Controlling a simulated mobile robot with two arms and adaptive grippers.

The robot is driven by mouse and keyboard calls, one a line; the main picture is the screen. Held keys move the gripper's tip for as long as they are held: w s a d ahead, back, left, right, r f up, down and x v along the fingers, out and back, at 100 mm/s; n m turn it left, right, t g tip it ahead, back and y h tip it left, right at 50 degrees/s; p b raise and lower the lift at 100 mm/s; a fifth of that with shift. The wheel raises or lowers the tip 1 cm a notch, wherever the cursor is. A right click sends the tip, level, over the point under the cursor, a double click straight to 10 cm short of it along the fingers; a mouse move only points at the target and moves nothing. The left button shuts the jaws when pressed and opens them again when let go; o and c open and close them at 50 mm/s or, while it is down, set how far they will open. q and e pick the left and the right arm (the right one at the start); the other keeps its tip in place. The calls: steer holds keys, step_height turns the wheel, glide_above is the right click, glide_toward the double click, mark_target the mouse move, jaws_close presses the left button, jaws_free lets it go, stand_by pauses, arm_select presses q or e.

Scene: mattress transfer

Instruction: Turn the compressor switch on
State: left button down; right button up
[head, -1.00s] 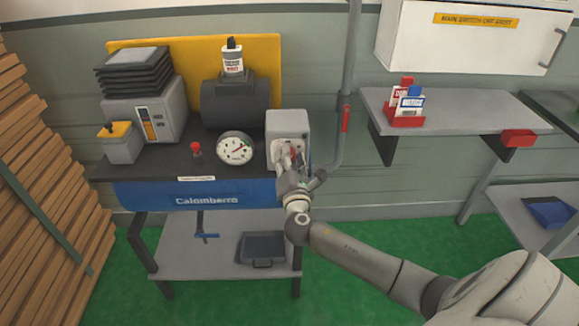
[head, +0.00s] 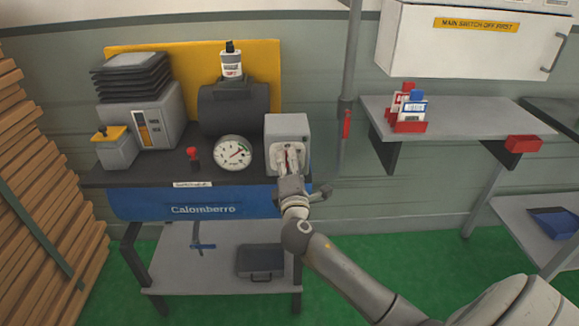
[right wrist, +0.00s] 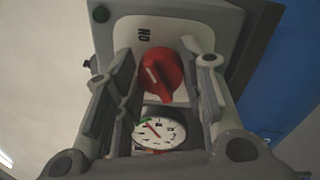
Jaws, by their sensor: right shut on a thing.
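The compressor switch is a red rotary knob (right wrist: 161,75) on a pale plate of a grey box. In the head view the box (head: 286,128) stands at the right end of the blue compressor (head: 140,204), and my gripper mostly hides the knob. A white line on the knob slants in the right wrist view. An upside-down "ON" label (right wrist: 144,35) sits above the knob there. My right gripper (head: 291,160) is at the box front, shut on the knob, with one finger on each side. My left gripper is out of view.
A round gauge (head: 234,153) and a small red-topped valve (head: 193,156) stand left of the box. A red-handled vertical pipe (head: 344,80) runs to its right. A wall shelf (head: 460,125) holds a red card holder (head: 409,126).

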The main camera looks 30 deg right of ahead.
steer(key=shift+f, duration=0.1)
steer(key=o, duration=1)
steer(key=v, duration=1.2)
